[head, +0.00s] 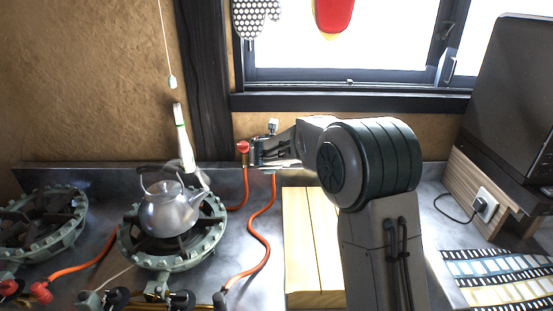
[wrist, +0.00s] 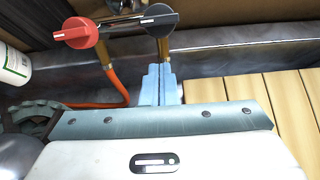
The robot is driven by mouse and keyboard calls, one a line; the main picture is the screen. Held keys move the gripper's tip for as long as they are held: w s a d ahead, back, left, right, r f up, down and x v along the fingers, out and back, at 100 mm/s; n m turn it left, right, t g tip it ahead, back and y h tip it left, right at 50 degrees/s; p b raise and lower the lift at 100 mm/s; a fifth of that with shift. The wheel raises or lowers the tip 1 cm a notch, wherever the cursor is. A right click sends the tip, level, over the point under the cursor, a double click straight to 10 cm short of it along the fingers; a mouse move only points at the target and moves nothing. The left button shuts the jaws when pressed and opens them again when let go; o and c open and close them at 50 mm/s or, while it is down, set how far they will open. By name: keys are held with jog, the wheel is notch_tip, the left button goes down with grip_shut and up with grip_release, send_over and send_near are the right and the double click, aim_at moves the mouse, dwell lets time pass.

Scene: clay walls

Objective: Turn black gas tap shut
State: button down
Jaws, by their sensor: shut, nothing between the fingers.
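The black gas tap (wrist: 161,19) shows at the top of the wrist view, with a white line along its handle, which lies roughly sideways. It sits on a brass pipe. The red tap (wrist: 78,32) is to its left, also with a sideways white line. My gripper (wrist: 160,68) is shut and empty, its pale blue fingertips just below the black tap in that picture. I cannot tell whether they touch its pipe. In the head view my gripper (head: 256,152) is by the back wall, right of the red tap (head: 243,147); the black tap is hidden there.
Orange hoses (head: 262,225) run from the taps across the counter. A metal kettle (head: 168,212) stands on a green burner (head: 212,232) at left. A white-and-green bottle (head: 184,140) is behind it. A wooden board (head: 308,245) lies below my arm. A dark window sill (head: 350,102) is above.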

jog(key=p+v, duration=0.2)
jog(key=v, duration=0.8)
jog(key=s+d+m+g+h, duration=0.3)
jog(key=s+d+m+g, duration=0.1)
jog(key=s+d+m, duration=1.4)
jog(key=s+a+f+m+g+y, duration=0.1)
jog(key=s+f+m+g+y, duration=0.2)
jog(key=s+m, duration=1.3)
jog(key=shift+s+f+m+g, duration=0.35)
jog(key=shift+f+m+g, duration=0.15)
jog(key=shift+m, duration=0.4)
